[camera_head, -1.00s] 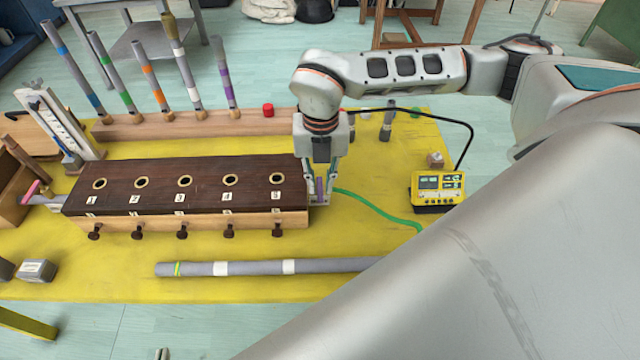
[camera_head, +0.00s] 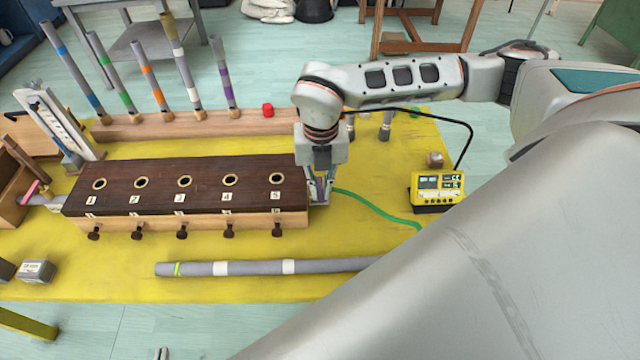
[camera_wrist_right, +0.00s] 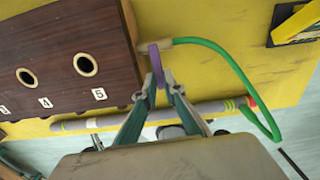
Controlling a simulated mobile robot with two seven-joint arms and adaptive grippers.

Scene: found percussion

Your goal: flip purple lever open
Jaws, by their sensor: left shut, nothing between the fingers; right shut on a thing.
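The purple lever (camera_wrist_right: 156,62) stands at the right end of the dark wooden box (camera_wrist_right: 62,70), beside the green hose's fitting. My right gripper (camera_head: 319,196) is shut on the lever at the box's right end; its fingertips meet around the lever in the right wrist view (camera_wrist_right: 158,82). In the head view the fingers hide most of the lever. The box (camera_head: 185,186) has a row of numbered holes on top and dark knobs along its front. Only the tip of my left gripper (camera_head: 162,354) shows at the bottom edge, shut and empty, away from the box.
A green hose (camera_head: 378,208) runs from the box's right end across the yellow table. A yellow meter (camera_head: 437,190) stands to the right. A long grey tube (camera_head: 250,267) lies in front of the box. Several upright tubes stand in a wooden rack (camera_head: 200,124) behind.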

